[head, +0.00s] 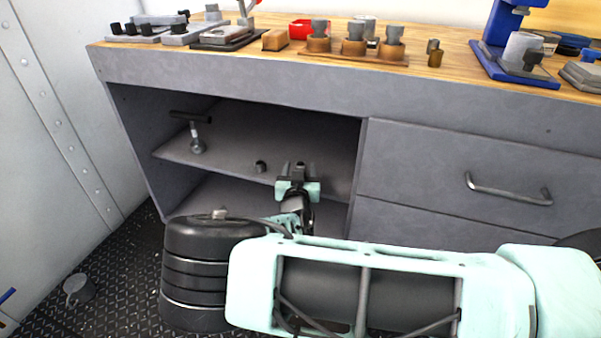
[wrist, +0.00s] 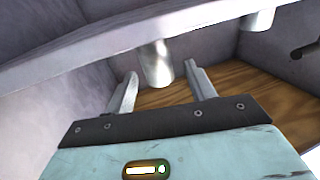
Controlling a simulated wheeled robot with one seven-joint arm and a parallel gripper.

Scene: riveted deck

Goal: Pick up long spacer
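A small grey cylinder (head: 260,167), which I take to be the long spacer, stands on the cabinet's inner shelf in the head view. In the wrist view, which looks upside down, a smooth grey cylinder (wrist: 157,63) that seems to be the same piece shows between the two finger lines. My gripper (head: 293,168) reaches into the open cabinet, to the right of the spacer in the head view. In the wrist view my gripper (wrist: 163,72) is open, its fingers apart with nothing held. I cannot tell exactly how far the spacer is beyond the fingertips.
A black-handled metal tool (head: 195,135) stands left on the shelf (head: 228,150). The shelf edge crosses the wrist view close to my fingers. The worktop (head: 270,60) overhangs the opening, and drawers (head: 480,165) close it on the right.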

